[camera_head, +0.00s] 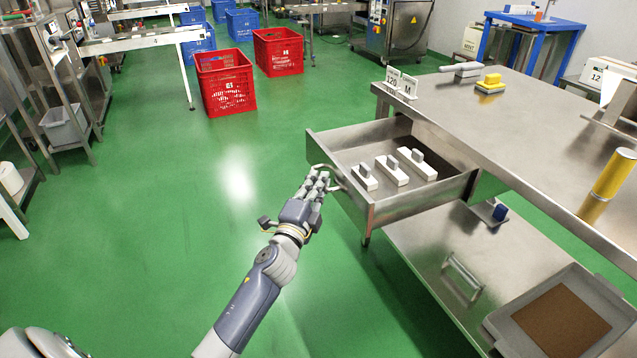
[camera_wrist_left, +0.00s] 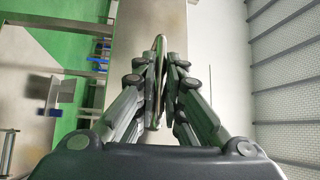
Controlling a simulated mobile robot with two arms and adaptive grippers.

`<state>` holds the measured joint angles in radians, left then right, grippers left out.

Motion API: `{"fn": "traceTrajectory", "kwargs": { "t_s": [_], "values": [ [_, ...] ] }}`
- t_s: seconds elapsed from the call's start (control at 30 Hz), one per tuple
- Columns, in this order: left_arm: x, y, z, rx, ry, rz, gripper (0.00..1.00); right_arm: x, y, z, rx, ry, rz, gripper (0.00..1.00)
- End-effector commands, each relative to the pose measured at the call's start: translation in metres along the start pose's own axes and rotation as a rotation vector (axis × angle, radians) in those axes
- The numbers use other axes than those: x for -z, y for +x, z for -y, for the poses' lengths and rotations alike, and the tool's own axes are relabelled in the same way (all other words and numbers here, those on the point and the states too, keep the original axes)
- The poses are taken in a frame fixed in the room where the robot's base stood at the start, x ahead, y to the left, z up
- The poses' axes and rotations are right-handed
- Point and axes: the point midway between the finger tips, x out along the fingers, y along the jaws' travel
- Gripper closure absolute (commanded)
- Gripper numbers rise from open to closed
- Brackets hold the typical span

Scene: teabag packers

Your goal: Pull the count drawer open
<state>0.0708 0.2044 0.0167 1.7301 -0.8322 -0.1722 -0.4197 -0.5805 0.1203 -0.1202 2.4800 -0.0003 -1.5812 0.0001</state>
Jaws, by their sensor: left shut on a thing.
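The count drawer (camera_head: 385,207) is a steel drawer under the steel table, and it stands pulled well out. Several white blocks with grey handles (camera_head: 392,171) lie inside it. My left gripper (camera_head: 325,176) is at the drawer's front face, shut on the drawer's handle (camera_head: 336,181). In the left wrist view the fingers (camera_wrist_left: 160,85) close around a thin metal bar (camera_wrist_left: 159,60). The fingers partly hide the handle in the head view. My right gripper does not show in either view.
The steel table (camera_head: 520,130) carries a 120 M sign (camera_head: 402,84), a yellow block (camera_head: 490,83) and a yellow cylinder (camera_head: 614,174). A lower shelf holds a grey tray (camera_head: 500,331) with brown contents. Red crates (camera_head: 226,82) stand farther back. The green floor left of the drawer is clear.

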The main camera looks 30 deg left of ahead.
Motion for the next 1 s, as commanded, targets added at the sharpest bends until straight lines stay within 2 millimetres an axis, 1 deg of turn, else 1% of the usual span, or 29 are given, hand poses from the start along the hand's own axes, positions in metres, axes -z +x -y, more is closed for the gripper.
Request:
{"fn": "traceTrajectory", "kwargs": {
  "t_s": [0.03,0.07,0.1,0.43,0.57,0.67,1.0],
  "values": [
    [0.001,-0.001,-0.002,-0.003,-0.001,-0.002,1.00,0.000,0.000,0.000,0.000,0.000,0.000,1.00],
    [0.001,-0.001,-0.002,-0.003,-0.001,-0.002,0.86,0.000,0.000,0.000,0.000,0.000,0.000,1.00],
    [0.001,-0.001,-0.002,-0.003,-0.001,-0.002,0.82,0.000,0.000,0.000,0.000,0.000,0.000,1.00],
    [0.001,-0.001,-0.001,-0.002,0.000,-0.001,0.82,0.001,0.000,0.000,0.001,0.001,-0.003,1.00],
    [0.000,-0.009,-0.002,-0.003,0.000,-0.001,0.82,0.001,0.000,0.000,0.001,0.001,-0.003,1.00],
    [0.000,-0.022,-0.002,-0.003,0.000,0.000,0.82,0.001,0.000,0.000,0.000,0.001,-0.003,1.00],
    [0.001,-0.086,-0.002,-0.005,-0.002,0.000,0.82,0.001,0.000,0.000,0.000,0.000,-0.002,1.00]
  ]
}}
